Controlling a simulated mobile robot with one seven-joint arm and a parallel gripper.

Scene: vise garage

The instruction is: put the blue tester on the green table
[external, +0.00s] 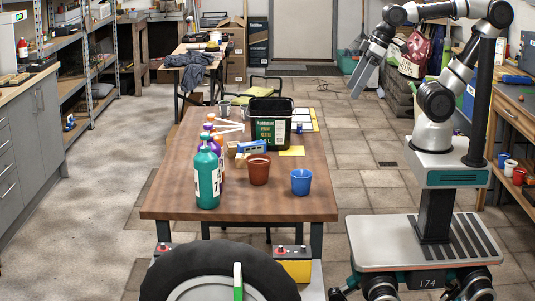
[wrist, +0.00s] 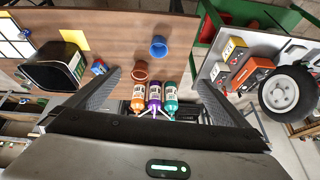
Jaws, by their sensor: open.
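A small blue box with a pale face, which looks like the blue tester (external: 252,146), lies on the brown table (external: 160,205) in front of the black bin. A small blue shape beside the bin in the wrist view (wrist: 99,67) seems to be it. My gripper (external: 362,82) is open and empty, raised beyond and right of the brown table, apart from the tester. Its two fingers show spread in the wrist view. A green-framed bench (wrist: 285,17) stands beyond the brown table there; I cannot tell for sure that it is the green table.
The black bin (external: 271,122), red-brown cup (external: 258,170), blue cup (external: 301,181) and several bottles (external: 207,176) crowd around the tester. A tire (wrist: 289,92), an orange box (wrist: 253,73) and a yellow box (wrist: 234,47) occupy a grey surface.

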